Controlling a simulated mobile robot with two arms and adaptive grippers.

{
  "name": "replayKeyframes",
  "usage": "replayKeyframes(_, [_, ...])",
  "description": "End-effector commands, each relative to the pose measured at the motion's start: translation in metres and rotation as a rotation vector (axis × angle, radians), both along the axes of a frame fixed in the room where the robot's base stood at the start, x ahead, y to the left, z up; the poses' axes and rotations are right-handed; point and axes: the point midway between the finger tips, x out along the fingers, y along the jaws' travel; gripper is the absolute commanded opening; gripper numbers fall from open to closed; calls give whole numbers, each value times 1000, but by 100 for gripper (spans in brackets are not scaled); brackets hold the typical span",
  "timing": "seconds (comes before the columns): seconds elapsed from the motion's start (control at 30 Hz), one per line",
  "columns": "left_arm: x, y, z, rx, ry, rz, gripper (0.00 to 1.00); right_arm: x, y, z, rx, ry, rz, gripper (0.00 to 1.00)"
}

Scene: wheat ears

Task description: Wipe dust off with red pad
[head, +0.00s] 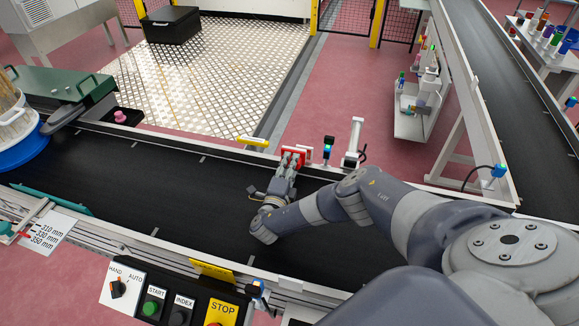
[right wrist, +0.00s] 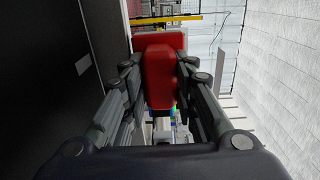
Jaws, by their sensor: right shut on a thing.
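My right gripper (head: 287,171) is shut on a red pad (head: 293,155) at the far rail of the black conveyor belt (head: 215,190). In the right wrist view, the red pad (right wrist: 159,78) sits between the two fingers of my right gripper (right wrist: 160,85), with a wider red part beyond them. The pad is close to a small sensor with a blue light (head: 327,148); I cannot tell whether they touch. No dust can be made out in either view. My left gripper is not in view.
A white bracket (head: 353,143) stands on the far rail, right of the pad. A yellow piece (head: 252,141) sits on the rail to the left. A blue round tub (head: 20,148) and a green unit (head: 65,91) are at the left. A button panel (head: 175,299) is in front.

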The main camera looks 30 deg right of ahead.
Motion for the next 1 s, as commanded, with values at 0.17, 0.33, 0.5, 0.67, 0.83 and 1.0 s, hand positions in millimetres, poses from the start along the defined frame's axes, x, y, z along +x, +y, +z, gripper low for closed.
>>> replayKeyframes(0.17, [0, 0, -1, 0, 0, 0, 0, 3, -3, 0, -1, -1, -1, 7])
replayKeyframes(0.33, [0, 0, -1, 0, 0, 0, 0, 3, -4, 1, -1, -1, -1, 7])
replayKeyframes(0.5, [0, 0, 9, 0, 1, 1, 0, -3, -10, 3, -2, 1, -2, 7])
replayKeyframes(0.67, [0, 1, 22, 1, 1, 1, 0, -14, -18, 4, -3, 2, -2, 7])
replayKeyframes(0.83, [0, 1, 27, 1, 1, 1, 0, -21, -24, 2, -1, 0, -1, 7])
replayKeyframes(1.0, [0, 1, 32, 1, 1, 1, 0, -26, -28, 2, -2, 1, -1, 7])
